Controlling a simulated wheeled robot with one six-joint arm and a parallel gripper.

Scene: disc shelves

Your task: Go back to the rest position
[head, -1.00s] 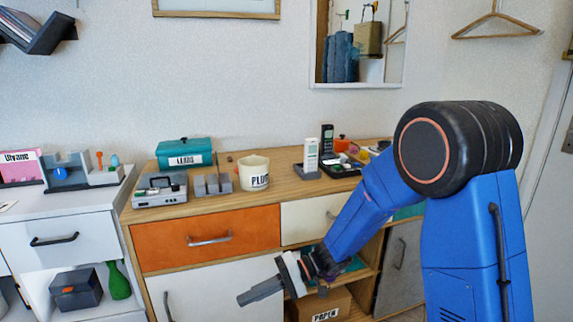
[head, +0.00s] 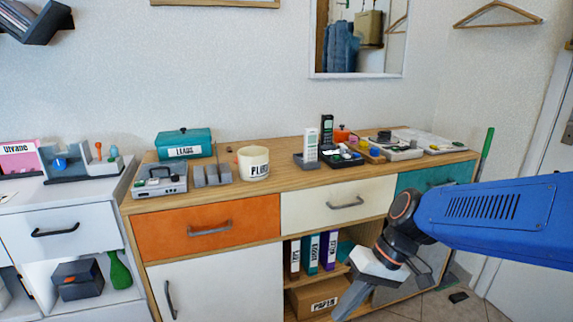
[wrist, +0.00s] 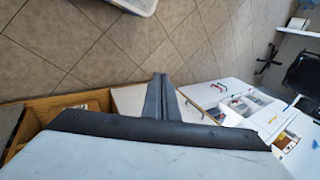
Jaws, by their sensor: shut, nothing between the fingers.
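My gripper (head: 350,300) shows at the lower middle-right in the head view, in front of the sideboard's open shelves. Its grey fingers point down and to the left, and they hold nothing. In the wrist view the fingers (wrist: 161,95) lie together, shut and empty, with tiled floor beyond them. My blue arm reaches in from the right edge of the head view.
The wooden sideboard (head: 290,183) stands close behind my gripper, with an orange drawer (head: 205,226), binders (head: 311,253) and a cardboard box (head: 315,297). A white cabinet (head: 65,236) is at left. Tiled floor (head: 440,306) shows at lower right.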

